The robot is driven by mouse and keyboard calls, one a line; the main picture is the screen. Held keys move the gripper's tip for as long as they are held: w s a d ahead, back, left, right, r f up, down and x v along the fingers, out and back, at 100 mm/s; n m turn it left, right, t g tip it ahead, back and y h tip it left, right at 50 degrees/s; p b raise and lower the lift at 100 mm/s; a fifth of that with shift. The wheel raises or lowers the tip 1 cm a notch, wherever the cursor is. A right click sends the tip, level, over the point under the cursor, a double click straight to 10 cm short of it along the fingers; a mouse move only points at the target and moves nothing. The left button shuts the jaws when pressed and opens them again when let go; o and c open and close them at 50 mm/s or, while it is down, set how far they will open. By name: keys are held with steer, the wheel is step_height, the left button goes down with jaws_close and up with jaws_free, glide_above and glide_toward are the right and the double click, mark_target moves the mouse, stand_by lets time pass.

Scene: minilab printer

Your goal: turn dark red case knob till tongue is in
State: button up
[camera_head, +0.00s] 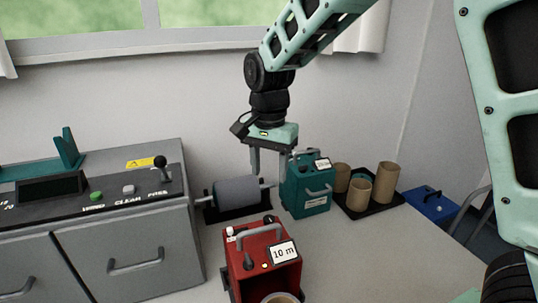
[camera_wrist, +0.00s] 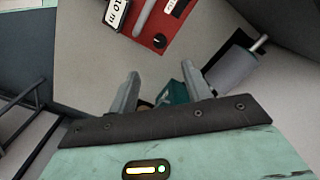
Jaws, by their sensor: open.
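The dark red case (camera_head: 262,262) stands on the table at the front middle, with a grey handle on top and a white "10 m" label. Small knobs show on it: a white one (camera_head: 230,231) at its back left and a black one (camera_head: 268,219) at its back. In the wrist view the red case (camera_wrist: 167,22) is at the top edge, partly cut off, with a black round knob (camera_wrist: 159,40) at its corner. I see no tongue clearly. My gripper (camera_head: 270,172) is open and empty, pointing down behind the red case, beside the teal case.
A teal case (camera_head: 305,190) stands just right of my fingers. A grey roll (camera_head: 237,190) lies on a black stand behind. Brown tubes (camera_head: 385,182) stand on a black tray at right. The grey machine (camera_head: 130,235) fills the left. Bare table lies right of the red case.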

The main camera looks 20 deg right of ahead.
steer(key=shift+r, duration=1.95)
